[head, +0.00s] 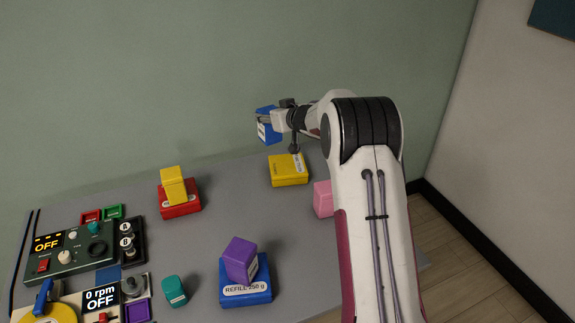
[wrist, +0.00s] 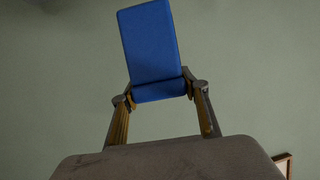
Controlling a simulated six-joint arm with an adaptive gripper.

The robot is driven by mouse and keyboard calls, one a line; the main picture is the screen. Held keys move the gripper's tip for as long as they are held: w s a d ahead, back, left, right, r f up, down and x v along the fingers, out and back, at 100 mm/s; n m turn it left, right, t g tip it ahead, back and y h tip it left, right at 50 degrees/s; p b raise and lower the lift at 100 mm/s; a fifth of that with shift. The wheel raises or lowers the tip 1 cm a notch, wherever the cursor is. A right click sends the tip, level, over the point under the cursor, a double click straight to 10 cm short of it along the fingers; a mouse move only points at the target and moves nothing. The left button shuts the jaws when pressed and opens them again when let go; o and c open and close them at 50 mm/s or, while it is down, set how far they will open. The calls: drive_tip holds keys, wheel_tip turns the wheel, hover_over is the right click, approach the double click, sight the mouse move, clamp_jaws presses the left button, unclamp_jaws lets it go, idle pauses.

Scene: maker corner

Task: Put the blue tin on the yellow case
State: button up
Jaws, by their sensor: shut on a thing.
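The blue tin (head: 268,132) is held up in the air in the head view, above and a little left of the yellow case. In the wrist view the blue tin (wrist: 150,45) stands out beyond the fingertips, slightly tilted. My gripper (wrist: 160,92) is shut on its near end; it also shows in the head view (head: 266,119). The yellow case (head: 289,171) lies flat near the back edge of the table, apart from the tin. Its visible top is bare. The yellow case is not seen in the wrist view.
A red case (head: 180,205) with a yellow block (head: 173,185) on it stands left. A blue refill case (head: 247,291) bears a purple block (head: 240,260) at the front. A pink block (head: 323,199) is beside my arm. A teal block (head: 174,291) and control panels (head: 70,250) lie front left.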

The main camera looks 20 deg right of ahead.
drive_tip(key=shift+m+h, duration=0.8)
drive_tip(key=shift+h, duration=0.1)
drive_tip(key=d+f, duration=0.1)
drive_tip(key=d, duration=0.1)
drive_tip(key=s+d+f, duration=0.1)
drive_tip(key=d+f, duration=0.1)
drive_tip(key=shift+f, duration=0.2)
drive_tip(key=shift+f, duration=0.1)
wheel_tip(320, 180, down, 6)
drive_tip(key=shift+f, duration=1.9)
drive_tip(key=shift+f, duration=0.1)
drive_tip(key=o, duration=1.3)
